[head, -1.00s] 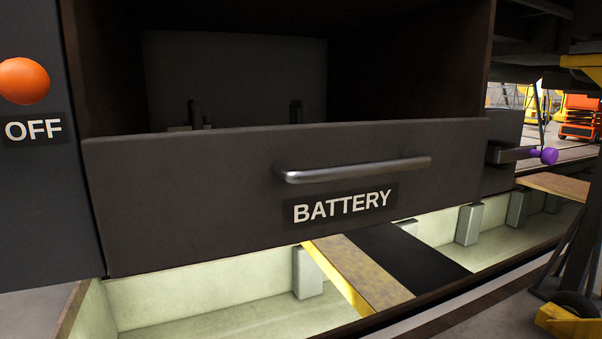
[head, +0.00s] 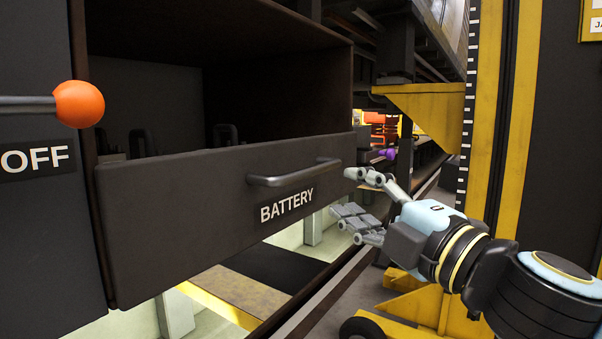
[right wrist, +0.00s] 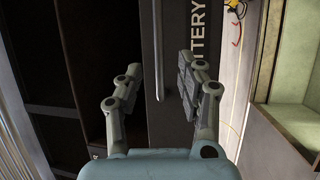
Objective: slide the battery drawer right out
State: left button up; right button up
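The battery drawer (head: 220,205) is a dark front panel labelled BATTERY, standing somewhat out from its housing with the dark open compartment above and behind it. Its silver bar handle (head: 294,174) runs across the upper right of the front. My right gripper (head: 352,198) is open, with its fingers apart and empty just to the right of the handle in the head view. In the right wrist view the handle (right wrist: 160,55) shows as an upright bar between the open fingers, ahead of them. I see no contact. My left gripper is not in view.
An orange knob (head: 79,104) on a lever sticks out at the left above an OFF label (head: 36,160). A yellow jack column (head: 510,120) and its yellow wheeled base stand at the right. A lit pit lies below the drawer.

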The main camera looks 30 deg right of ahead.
aim_at(317, 173)
jog(key=w+p, duration=0.1)
jog(key=w, duration=0.2)
jog(key=w+r+p, duration=0.1)
jog(key=w+p, duration=0.1)
jog(key=w, duration=0.1)
jog(key=w+r+p, duration=0.1)
jog(key=w, duration=0.1)
jog(key=shift+w+p, duration=0.4)
jog(key=shift+w+a, duration=0.1)
jog(key=shift+w, duration=0.2)
grip_shut()
